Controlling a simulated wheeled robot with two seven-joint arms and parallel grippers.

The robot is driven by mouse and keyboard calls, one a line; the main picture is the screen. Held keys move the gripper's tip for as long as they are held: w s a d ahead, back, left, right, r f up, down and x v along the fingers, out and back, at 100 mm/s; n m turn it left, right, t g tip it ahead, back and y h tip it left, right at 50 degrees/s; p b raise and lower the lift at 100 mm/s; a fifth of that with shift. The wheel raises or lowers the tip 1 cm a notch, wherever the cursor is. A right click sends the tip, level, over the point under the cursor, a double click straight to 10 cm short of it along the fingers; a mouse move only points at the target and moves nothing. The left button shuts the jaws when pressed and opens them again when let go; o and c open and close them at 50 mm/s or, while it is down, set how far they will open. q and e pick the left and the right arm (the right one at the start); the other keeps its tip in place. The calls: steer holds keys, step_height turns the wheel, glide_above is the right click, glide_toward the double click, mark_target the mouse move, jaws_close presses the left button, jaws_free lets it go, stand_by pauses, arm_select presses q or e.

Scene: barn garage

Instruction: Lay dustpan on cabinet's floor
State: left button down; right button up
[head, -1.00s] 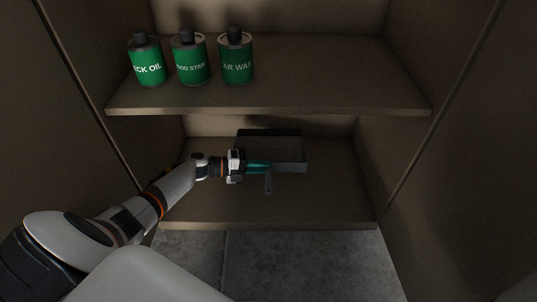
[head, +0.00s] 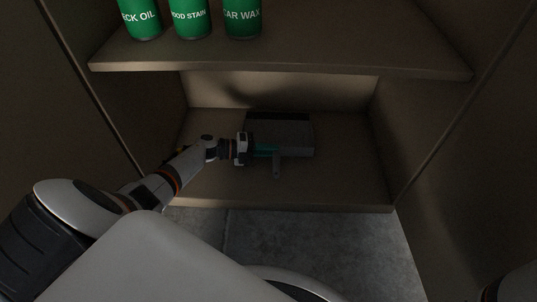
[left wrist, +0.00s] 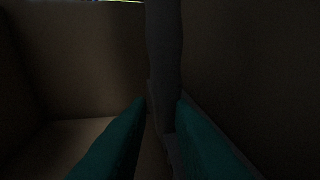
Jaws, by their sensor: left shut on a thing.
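The dustpan (head: 295,136) is a dark grey pan with a short handle (head: 276,167) pointing toward me. In the head view it is in the cabinet's lower compartment, over the cabinet's floor (head: 340,182). My left gripper (head: 266,151) comes in from the left and is shut on the dustpan at its handle. In the left wrist view the dark handle (left wrist: 163,60) stands between the two teal fingers. It is too dark to tell whether the pan touches the floor. My right gripper is not in view.
A shelf (head: 300,62) spans the cabinet above my left arm. It bears three green cans, labelled deck oil (head: 139,18), wood stain (head: 190,18) and car wax (head: 242,18). The cabinet floor to the right of the dustpan is clear.

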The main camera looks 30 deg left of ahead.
arm_select(q)
steer(key=shift+f, duration=0.15)
steer(key=c, duration=1.3)
jaws_free()
steer(key=shift+r+p, duration=0.25)
steer(key=shift+p, duration=0.05)
steer(key=p+v, duration=0.2)
steer(key=v, duration=0.4)
steer(key=shift+s+a+r+p, duration=0.15)
steer(key=shift+a+p, duration=0.1)
steer(key=shift+p, duration=0.15)
steer(key=shift+s+a, duration=0.3)
steer(key=shift+s, duration=0.05)
